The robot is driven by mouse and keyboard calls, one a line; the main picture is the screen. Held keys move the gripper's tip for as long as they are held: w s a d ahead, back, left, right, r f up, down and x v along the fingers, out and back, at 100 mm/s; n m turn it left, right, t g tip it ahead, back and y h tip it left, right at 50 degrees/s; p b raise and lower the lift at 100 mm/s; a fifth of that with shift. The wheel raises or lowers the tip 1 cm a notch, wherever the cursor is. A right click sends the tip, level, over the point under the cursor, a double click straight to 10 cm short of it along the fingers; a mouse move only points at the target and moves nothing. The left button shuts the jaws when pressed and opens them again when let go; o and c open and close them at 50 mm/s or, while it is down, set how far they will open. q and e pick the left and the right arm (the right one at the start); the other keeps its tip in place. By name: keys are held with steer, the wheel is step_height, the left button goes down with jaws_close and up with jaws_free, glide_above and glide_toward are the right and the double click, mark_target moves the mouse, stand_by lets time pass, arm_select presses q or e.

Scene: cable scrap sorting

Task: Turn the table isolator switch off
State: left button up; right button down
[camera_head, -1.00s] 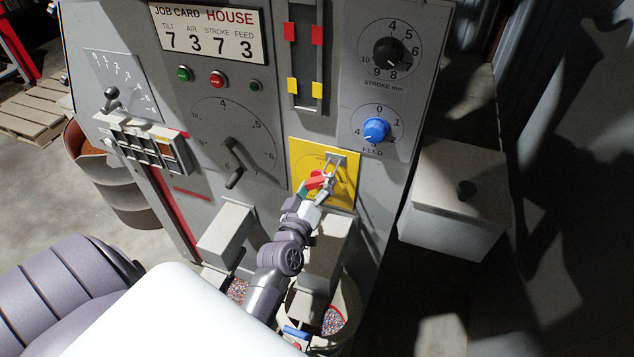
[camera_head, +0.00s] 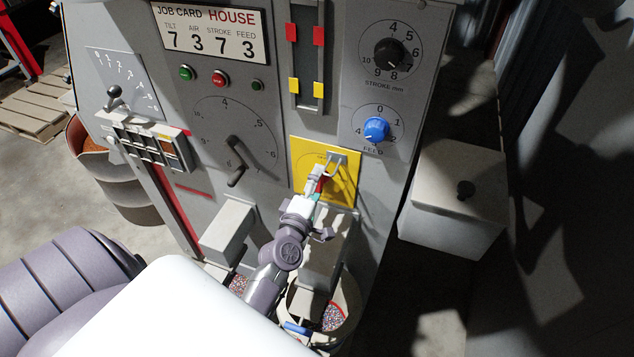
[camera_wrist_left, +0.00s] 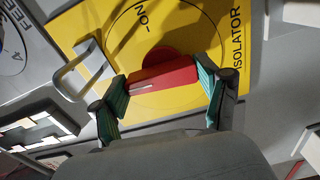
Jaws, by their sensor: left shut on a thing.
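The isolator is a yellow plate (camera_head: 346,190) on the grey machine front, with a red handle (camera_head: 320,184) at its middle. My left gripper (camera_head: 318,188) is at the plate, its fingers around the handle. In the left wrist view, the red handle (camera_wrist_left: 165,77) sits between the green pads of my left gripper (camera_wrist_left: 165,95), shut on it. The handle lies left to right there, with a white line near its left end. The "ON" mark is above it and "ISOLATOR" to its right. A metal hasp (camera_wrist_left: 85,68) stands out left of the handle. My right gripper is not seen.
A blue feed knob (camera_head: 376,129) and black stroke knob (camera_head: 389,53) are right of and above the plate. A black lever on a dial (camera_head: 235,176) is to the left. Grey boxes (camera_head: 227,230) jut out below, over a bin of scrap (camera_head: 333,318).

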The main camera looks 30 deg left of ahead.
arm_select(q)
steer(key=shift+n, duration=0.6)
steer(key=o, duration=1.2)
steer(key=shift+c, duration=0.2)
steer(key=v, duration=1.2)
